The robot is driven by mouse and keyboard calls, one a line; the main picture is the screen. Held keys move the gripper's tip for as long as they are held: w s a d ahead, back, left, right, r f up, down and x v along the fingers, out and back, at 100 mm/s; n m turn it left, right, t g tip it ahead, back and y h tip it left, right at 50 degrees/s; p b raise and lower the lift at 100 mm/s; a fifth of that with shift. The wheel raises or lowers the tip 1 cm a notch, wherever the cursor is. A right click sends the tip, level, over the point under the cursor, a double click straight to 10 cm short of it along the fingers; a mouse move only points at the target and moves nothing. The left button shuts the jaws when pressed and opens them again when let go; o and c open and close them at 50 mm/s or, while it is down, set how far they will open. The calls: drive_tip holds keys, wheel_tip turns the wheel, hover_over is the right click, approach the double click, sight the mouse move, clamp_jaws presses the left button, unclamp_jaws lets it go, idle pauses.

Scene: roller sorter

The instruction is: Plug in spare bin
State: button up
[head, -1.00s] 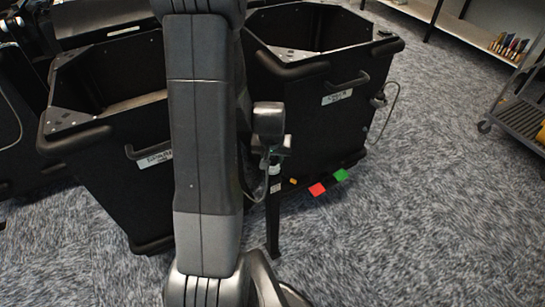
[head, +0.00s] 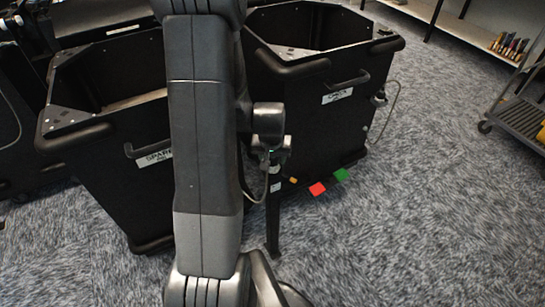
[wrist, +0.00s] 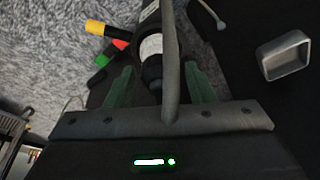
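The spare bin (head: 115,165) is the black bin at left, with a label starting "SPAR" on its front. My gripper (head: 272,160) is low in front of the right bin, partly hidden by my arm. In the wrist view my gripper (wrist: 160,68) has its two greenish fingers apart, one either side of a black plug-like body (wrist: 150,72) with a white label. A gap shows by the left finger. A grey cable (wrist: 170,60) crosses in front and hides the right side. A dark upright post (head: 273,225) stands below my gripper. The spare bin's socket is not identifiable.
A second black bin (head: 330,115) stands at right, with a cable (head: 393,110) at its side. Orange, red (head: 317,189) and green (head: 341,175) pieces show near its base. A cart (head: 520,118) stands far right. The carpet at front right is clear.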

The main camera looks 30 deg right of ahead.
drive_tip(key=shift+o, duration=0.9)
drive_tip(key=p+v, duration=0.2)
drive_tip(key=v, duration=1.2)
drive_tip(key=shift+f, duration=0.2)
drive_tip(key=b+x, duration=0.2)
drive_tip(key=x, duration=1.1)
drive_tip(key=shift+w+f, duration=0.1)
drive_tip(key=shift+f, duration=0.2)
drive_tip(key=shift+r, duration=0.15)
